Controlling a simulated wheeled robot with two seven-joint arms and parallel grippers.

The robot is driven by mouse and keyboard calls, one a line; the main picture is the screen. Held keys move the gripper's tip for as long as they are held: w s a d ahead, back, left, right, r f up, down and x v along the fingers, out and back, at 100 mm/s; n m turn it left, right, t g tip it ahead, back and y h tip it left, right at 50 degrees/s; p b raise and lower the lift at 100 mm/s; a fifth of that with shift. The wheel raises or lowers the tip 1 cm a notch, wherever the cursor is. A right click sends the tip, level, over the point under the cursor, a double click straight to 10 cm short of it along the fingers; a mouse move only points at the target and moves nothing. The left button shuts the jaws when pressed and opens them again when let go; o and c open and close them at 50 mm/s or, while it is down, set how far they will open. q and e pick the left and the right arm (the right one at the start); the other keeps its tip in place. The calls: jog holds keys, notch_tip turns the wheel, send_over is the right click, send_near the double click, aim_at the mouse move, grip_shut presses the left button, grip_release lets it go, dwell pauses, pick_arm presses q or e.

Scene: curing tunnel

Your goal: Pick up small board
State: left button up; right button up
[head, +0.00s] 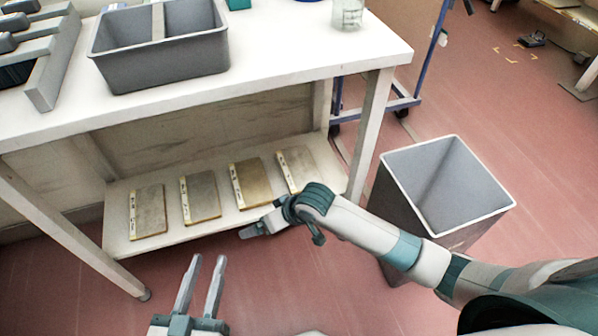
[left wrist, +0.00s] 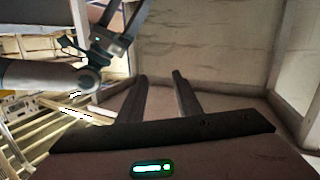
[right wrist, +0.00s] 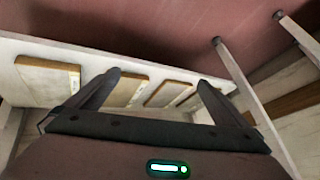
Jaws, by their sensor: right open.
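Several flat, thin boards lie in a row on the lower shelf (head: 118,236) of the white bench. The row runs from a grey-brown board (head: 150,212) at the left, past a second (head: 203,198) and a browner third (head: 254,184), to a fourth (head: 299,168) at the right. Each has a pale marked strip along its left edge. I cannot tell which is the small one. My right gripper (head: 255,230) is just off the shelf's front edge, empty; its open fingers also show in the right wrist view (right wrist: 160,78). My left gripper (head: 208,262) points toward the shelf, fingers apart, empty.
A grey divided bin (head: 165,70) and a glass beaker (head: 347,14) stand on the bench top (head: 290,55). An open grey waste bin (head: 420,215) stands right of the bench, beside my right arm. Bench legs (head: 370,125) flank the shelf. Red floor in front is clear.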

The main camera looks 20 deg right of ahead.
pick_arm(q)
notch_tip(320, 180, up, 8)
jog(key=s+d+t+h+b, duration=0.1)
jog(key=t+b, duration=0.1)
jog(key=t, duration=0.2)
jog(key=shift+s+f+t+h, duration=0.2)
jog(key=shift+s+t+h, duration=0.1)
jog(key=shift+s+h, duration=0.1)
pick_arm(e)
jog(key=w+d+r+m+h, duration=0.1)
jog(key=w+d+r+h, duration=0.1)
jog(key=w+d, duration=0.6)
jog(key=w+d+r+m+h, duration=0.2)
jog(key=w+d+r, duration=0.2)
jog(key=w+d, duration=0.5)
jog(key=shift+w+h, duration=0.15)
jog(key=shift+h, duration=0.25)
